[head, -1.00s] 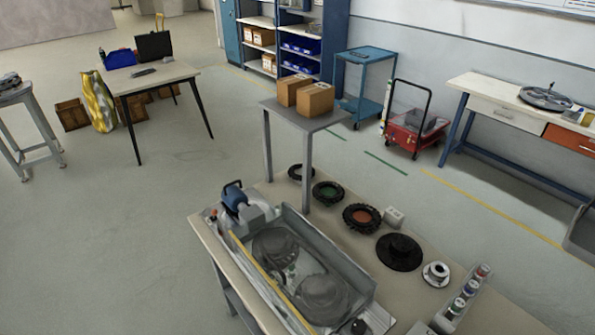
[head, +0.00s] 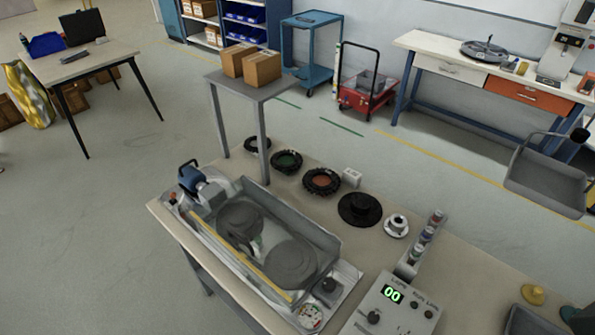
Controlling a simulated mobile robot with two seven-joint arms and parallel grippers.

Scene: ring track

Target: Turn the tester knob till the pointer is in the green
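A round white dial (head: 310,316) with coloured marks sits at the bottom of the head view, at the near end of the tray unit on the bench. Its pointer is too small to read. A black knob (head: 329,286) stands on a plate just behind the dial. To the right, a grey box (head: 391,311) carries a lit display (head: 392,294) reading 00, with a dark knob (head: 374,317) below it; the frame's lower edge cuts this box off. I cannot tell for sure which knob is the tester's. Neither of my grippers is in view.
The bench (head: 445,262) holds a grey tray (head: 300,229) with two round discs, a blue-handled device (head: 197,184), several black rings, a black disc (head: 360,209), a rack of coloured-capped items (head: 419,243) and a yellow knob-like piece (head: 532,294). A small table with cartons (head: 255,66) stands behind.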

